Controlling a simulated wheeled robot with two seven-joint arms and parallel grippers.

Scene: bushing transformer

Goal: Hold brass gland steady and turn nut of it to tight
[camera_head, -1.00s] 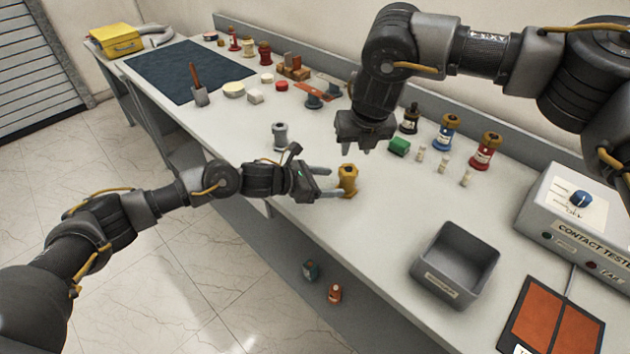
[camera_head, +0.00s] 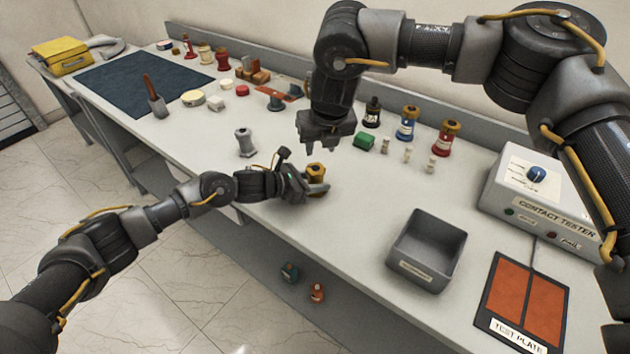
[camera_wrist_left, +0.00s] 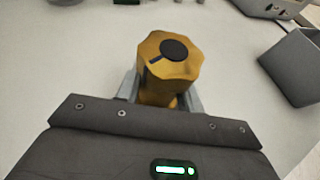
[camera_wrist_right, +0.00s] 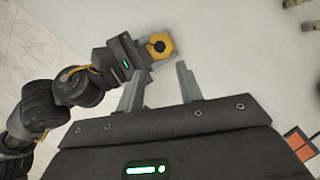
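The brass gland (camera_head: 315,171) stands on the bench, its faceted nut on top with a dark round centre, clear in the left wrist view (camera_wrist_left: 172,58). My left gripper (camera_head: 317,188) is low at the bench with its fingers on both sides of the gland's body, below the nut. The fingers look very close to the body, but whether they press on it is unclear. My right gripper (camera_head: 318,147) points down, open and empty, above and behind the gland. In the right wrist view the gland (camera_wrist_right: 159,45) lies beyond its fingertips (camera_wrist_right: 160,82), up and slightly left.
A grey bin (camera_head: 428,252), a contact tester (camera_head: 535,197) and an orange test plate (camera_head: 524,300) are to the right. A grey fitting (camera_head: 244,143) stands left of the gland. Bench between gland and bin is clear.

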